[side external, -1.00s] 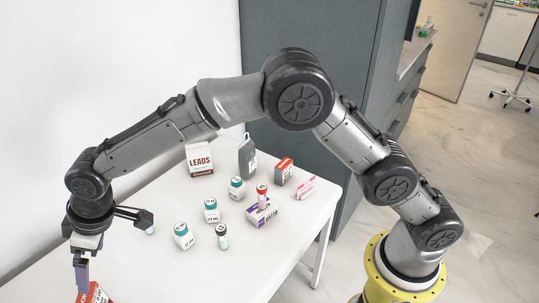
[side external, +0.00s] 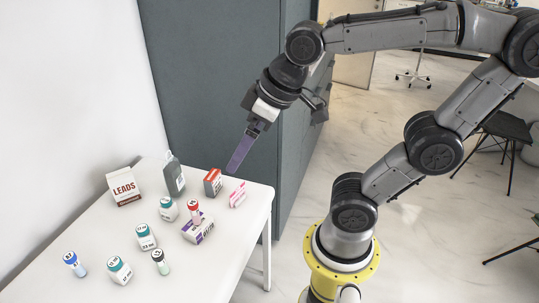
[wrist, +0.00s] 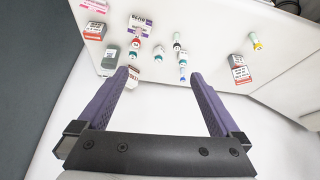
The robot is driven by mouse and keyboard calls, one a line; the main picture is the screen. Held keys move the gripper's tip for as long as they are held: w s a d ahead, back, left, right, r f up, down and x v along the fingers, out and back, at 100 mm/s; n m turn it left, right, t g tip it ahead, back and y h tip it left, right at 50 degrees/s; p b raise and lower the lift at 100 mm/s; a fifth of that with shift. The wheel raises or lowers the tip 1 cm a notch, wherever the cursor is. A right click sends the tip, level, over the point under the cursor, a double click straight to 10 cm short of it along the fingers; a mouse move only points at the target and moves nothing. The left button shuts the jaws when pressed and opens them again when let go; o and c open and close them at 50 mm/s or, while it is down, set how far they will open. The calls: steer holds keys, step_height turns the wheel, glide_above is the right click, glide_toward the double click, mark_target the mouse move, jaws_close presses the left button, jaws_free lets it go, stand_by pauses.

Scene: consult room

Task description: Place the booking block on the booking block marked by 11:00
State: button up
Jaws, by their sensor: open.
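My gripper (side external: 237,160) has purple fingers and hangs in the air above the back right of the table. In the wrist view my gripper (wrist: 160,75) is open, with nothing held between its fingers. No thing can be clearly picked out as a booking block, and I can read no 11:00 label. Small labelled pieces stand on the table: teal-capped white jars (side external: 146,237), a blue-capped vial (side external: 75,263), a dark-capped vial (side external: 160,262), and a red-capped vial (side external: 195,212) at the purple and white box (side external: 197,230). Their small print is too small to read.
The white table (side external: 215,262) also holds a LEADS box (side external: 125,188), a grey bottle (side external: 174,176), a red and grey box (side external: 213,182) and a pink box (side external: 238,195). Red and white boxes (wrist: 238,60) show at right in the wrist view. A grey cabinet (side external: 215,80) stands behind the table.

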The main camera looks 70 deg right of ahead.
steer(key=s+d+f+m, duration=0.1)
steer(key=s+d+f, duration=0.1)
steer(key=s, duration=0.3)
steer(key=shift+f, duration=0.25)
steer(key=shift+s, duration=0.1)
stand_by(0.9)
